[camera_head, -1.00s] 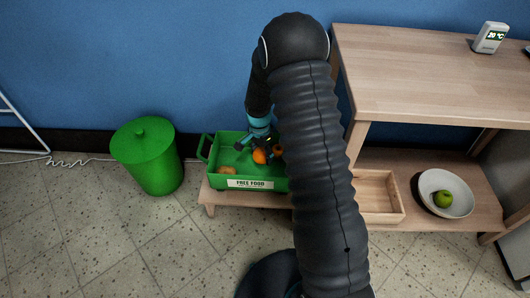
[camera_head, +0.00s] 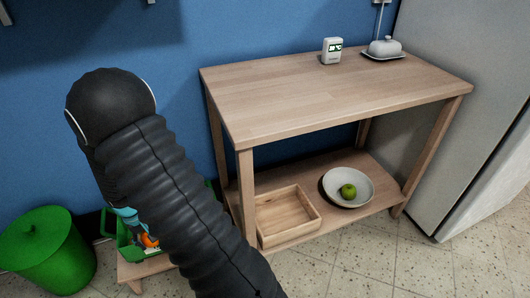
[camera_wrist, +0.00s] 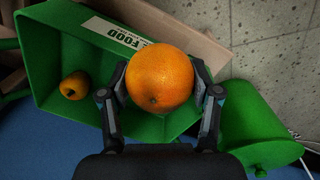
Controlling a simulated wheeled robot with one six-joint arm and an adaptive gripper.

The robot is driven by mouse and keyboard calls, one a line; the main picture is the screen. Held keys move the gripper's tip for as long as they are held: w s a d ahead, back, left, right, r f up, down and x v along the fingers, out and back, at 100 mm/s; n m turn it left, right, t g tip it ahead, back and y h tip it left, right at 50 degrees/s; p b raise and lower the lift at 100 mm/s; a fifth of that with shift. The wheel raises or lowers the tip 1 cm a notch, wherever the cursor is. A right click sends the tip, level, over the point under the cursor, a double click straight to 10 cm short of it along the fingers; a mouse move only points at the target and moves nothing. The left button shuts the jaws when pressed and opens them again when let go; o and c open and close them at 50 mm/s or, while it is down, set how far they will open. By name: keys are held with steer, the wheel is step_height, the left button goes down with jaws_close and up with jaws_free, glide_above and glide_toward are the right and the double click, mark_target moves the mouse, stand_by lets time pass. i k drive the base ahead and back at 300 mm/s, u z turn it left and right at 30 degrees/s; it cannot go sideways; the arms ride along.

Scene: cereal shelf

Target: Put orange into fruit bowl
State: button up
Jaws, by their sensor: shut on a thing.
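The orange (camera_wrist: 160,78) is between the two fingers of my gripper (camera_wrist: 160,90), which is shut on it, in the wrist view. The head view shows a small part of the orange (camera_head: 149,241) beside my arm, which hides most of the gripper. The orange is at the green "FREE FOOD" crate (camera_wrist: 55,30); I cannot tell its exact height over it. The fruit bowl (camera_head: 361,188) is white, stands on the lower shelf at the right, and holds a green apple (camera_head: 348,190).
A wooden tray (camera_head: 262,238) sits left of the bowl on the lower shelf. The table top (camera_head: 310,90) lies above, with a leg (camera_head: 246,195) in front. A green bin (camera_head: 45,250) stands at left. Another fruit (camera_wrist: 74,86) lies in the crate.

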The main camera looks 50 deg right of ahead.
mark_target(340, 187)
steer(key=u, duration=0.05)
steer(key=k, duration=1.6)
steer(key=z, duration=1.55)
steer(key=i, duration=0.5)
steer(key=z, duration=0.05)
